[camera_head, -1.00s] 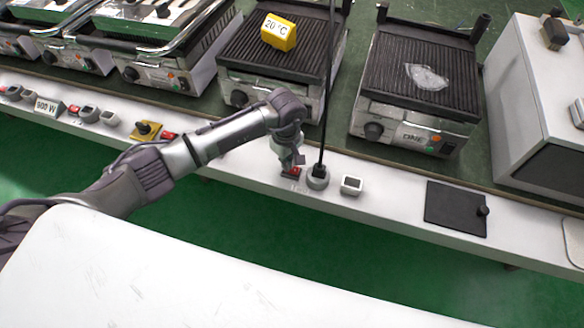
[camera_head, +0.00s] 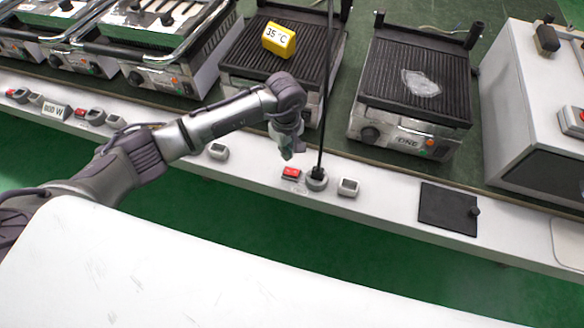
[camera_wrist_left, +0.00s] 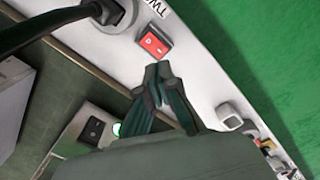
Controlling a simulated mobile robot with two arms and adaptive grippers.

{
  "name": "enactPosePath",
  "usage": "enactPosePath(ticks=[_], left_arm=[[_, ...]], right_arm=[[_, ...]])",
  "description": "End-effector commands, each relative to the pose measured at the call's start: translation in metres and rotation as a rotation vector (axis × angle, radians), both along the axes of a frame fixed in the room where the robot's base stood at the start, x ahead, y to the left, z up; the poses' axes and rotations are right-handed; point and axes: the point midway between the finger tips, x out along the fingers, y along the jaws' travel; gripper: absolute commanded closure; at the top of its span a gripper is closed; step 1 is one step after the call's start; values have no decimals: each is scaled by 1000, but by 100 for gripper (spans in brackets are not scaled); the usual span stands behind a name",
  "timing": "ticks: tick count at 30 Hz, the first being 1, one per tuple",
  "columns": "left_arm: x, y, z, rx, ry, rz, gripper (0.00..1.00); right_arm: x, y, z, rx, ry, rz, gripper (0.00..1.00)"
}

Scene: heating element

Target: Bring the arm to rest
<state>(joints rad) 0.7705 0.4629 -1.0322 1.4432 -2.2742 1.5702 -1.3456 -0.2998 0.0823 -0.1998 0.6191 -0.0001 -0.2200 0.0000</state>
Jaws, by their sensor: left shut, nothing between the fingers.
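My left arm reaches in from the left in the head view. Its gripper (camera_head: 287,153) points down, shut and empty, above the white ledge (camera_head: 375,195). A red switch (camera_head: 291,173) lies just below and apart from the fingertips. In the left wrist view the shut fingers (camera_wrist_left: 160,72) show close to the red switch (camera_wrist_left: 154,42). My right gripper is not in view.
A black plug and cable stand in a round socket (camera_head: 316,180) right of the switch. Grills line the back; one (camera_head: 235,65) bears a yellow block (camera_head: 279,40) reading 35 °C. A black plate (camera_head: 445,208) lies on the ledge at right.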

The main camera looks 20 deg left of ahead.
Motion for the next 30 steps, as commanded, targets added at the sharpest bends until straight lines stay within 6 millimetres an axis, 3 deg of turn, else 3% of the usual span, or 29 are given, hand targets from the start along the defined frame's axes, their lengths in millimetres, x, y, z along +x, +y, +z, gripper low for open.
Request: enactPosePath(ticks=[14,17,20,23,24,26,27,29,30], left_arm=[[0,-1,-1,-2,0,0,100],[-4,-14,-3,-54,1,8,100],[-16,-54,-3,-215,5,43,100],[-34,-117,10,-493,28,133,100],[-42,-144,23,-628,47,190,100],[-52,-181,49,-840,89,296,100],[-56,-202,72,-988,126,381,100],[-58,-224,112,-1218,199,538,100],[-57,-231,142,-1378,262,663,100]], right_arm=[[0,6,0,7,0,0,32],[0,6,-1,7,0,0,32],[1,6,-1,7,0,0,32],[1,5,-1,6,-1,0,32],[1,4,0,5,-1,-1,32],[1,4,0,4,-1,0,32],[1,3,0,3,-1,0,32],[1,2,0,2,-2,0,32],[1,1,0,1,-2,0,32]])
